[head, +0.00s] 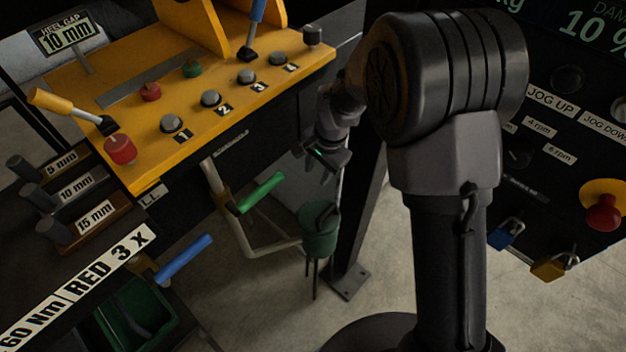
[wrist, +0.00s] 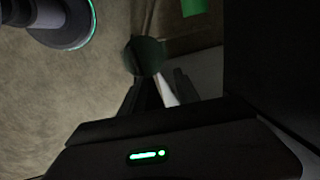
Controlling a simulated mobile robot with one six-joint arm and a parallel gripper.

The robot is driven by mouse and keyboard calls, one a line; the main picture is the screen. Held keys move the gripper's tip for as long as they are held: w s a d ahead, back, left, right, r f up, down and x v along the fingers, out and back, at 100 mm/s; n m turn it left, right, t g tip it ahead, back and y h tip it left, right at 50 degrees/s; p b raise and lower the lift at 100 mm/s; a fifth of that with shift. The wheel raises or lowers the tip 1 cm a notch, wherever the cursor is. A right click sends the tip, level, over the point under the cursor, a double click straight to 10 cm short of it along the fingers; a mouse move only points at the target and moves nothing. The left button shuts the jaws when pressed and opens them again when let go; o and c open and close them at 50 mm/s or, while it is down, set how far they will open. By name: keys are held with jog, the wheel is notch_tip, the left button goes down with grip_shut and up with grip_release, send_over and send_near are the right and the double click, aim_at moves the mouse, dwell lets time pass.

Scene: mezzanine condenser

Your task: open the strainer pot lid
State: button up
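The strainer pot is most likely the small dark green round pot (head: 320,240) below the yellow console in the head view, on pipework near the dark post. I cannot make out its lid separately or tell whether it is open or shut. A dark green round top (wrist: 144,56) shows in the wrist view just beyond my fingers, probably the same pot. My gripper (head: 328,165) is above the pot in the head view, apart from it. Its fingers are dark and poorly lit, so their opening is unclear. I see nothing held.
A green-handled lever (head: 260,193) and a blue-handled lever (head: 184,258) stick out left of the pot. The dark post (head: 358,230) stands close on its right. The yellow console (head: 200,95) overhangs the pipes. A green bin (head: 135,318) is at lower left.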

jog(key=r, duration=0.4)
jog(key=shift+s+d+p, duration=0.25)
jog(key=shift+d+p, duration=0.05)
